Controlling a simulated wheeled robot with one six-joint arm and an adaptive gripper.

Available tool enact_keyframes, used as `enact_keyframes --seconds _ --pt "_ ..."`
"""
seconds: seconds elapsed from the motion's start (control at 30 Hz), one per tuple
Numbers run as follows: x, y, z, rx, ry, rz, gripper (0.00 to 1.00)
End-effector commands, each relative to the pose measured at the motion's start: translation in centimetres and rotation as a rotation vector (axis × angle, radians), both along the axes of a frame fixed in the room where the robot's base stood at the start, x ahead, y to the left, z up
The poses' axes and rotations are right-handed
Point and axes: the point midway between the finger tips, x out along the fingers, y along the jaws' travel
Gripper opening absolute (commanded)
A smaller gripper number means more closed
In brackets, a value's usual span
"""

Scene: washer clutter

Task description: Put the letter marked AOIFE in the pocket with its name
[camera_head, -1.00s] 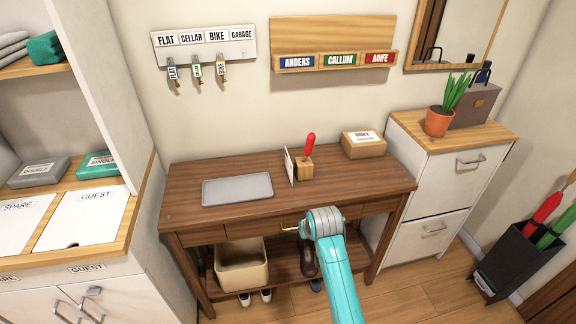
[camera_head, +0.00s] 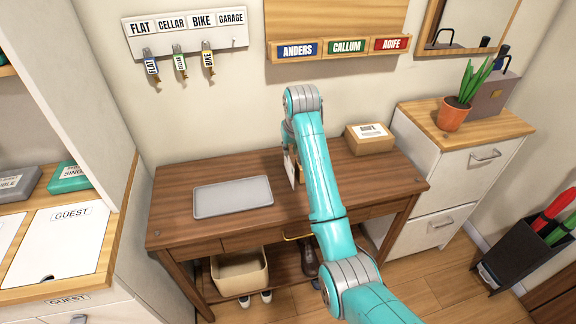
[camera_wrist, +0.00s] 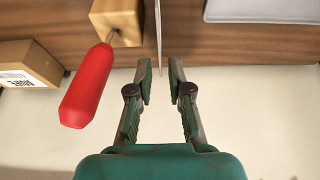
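The letter (camera_head: 290,171) is a thin white upright sheet on the desk beside a wooden block. My arm partly hides it in the head view, and I cannot read its name. In the wrist view the letter (camera_wrist: 158,28) shows edge-on. My gripper (camera_wrist: 160,64) is open, with one finger on each side of the letter's near edge; I see no clear contact. The pocket marked AOIFE (camera_head: 390,44) is the red-labelled one at the right end of the wall rack, beside the green CALLUM pocket (camera_head: 347,47) and the blue ANDERS pocket (camera_head: 298,50).
The wooden block (camera_wrist: 117,20) with a red-handled tool (camera_wrist: 88,88) stands close to my fingers. A labelled cardboard box (camera_head: 369,140) is on the desk's right. A grey tray (camera_head: 232,197) lies on the left. Labelled keys (camera_head: 180,63) hang on the wall.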

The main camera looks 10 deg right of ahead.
Motion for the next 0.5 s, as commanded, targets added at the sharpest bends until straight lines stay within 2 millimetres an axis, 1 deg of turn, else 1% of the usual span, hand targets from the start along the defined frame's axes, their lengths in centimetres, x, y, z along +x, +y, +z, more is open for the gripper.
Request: enact_keyframes --seconds 0.03,0.1,0.37,0.5 --pt "0.3 0.0 -0.7 0.0 0.002 0.0 0.19" --pt "0.6 0.0 -1.4 0.0 0.001 0.0 0.19" --pt "1.3 0.0 -3.0 0.0 0.001 0.0 0.19" --pt "2.3 -0.1 -4.8 0.0 0.002 0.0 0.19"
